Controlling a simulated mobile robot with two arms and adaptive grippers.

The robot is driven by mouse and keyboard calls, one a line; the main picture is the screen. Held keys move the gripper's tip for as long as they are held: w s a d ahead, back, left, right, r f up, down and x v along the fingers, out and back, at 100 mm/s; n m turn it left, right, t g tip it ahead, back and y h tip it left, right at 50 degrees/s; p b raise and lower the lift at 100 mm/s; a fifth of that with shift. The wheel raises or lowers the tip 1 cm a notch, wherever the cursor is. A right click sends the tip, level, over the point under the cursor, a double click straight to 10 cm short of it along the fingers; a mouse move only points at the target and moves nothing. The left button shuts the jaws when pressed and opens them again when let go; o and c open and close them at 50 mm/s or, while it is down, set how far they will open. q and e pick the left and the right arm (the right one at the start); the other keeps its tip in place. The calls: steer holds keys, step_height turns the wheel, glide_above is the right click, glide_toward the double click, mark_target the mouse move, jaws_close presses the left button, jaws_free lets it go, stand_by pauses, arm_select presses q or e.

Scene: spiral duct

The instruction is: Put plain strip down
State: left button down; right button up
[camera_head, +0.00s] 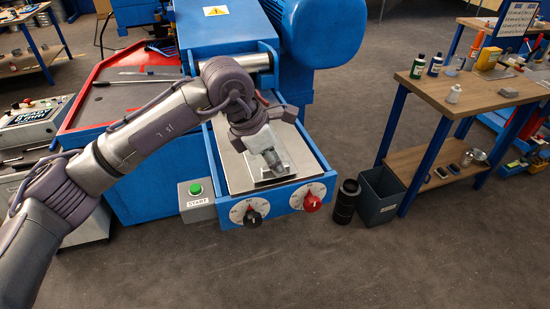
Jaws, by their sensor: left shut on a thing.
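My left arm reaches across from the left to the front tray of a blue machine. My left gripper (274,168) points down over the tray's grey metal surface (238,172), close to its front end. It is shut on a small thin grey piece, which I take for the plain strip (270,179). The strip lies low, at or just above the tray surface; I cannot tell whether it touches. Most of it is hidden by the fingers. My right gripper is not in view.
The tray's blue front rim (294,198) carries a black knob (252,217) and a red knob (312,203). A green start button (196,189) sits left of it. A grey bin (380,196) and a wooden workbench (470,92) stand right. The front floor is clear.

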arm_select(q)
steer(key=shift+f, duration=0.25)
steer(key=c, duration=1.1)
jaws_free()
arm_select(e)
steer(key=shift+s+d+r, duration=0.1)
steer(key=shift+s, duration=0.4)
arm_select(q)
steer(key=b+v, duration=0.2)
steer(key=v, duration=1)
steer(key=shift+b, duration=0.4)
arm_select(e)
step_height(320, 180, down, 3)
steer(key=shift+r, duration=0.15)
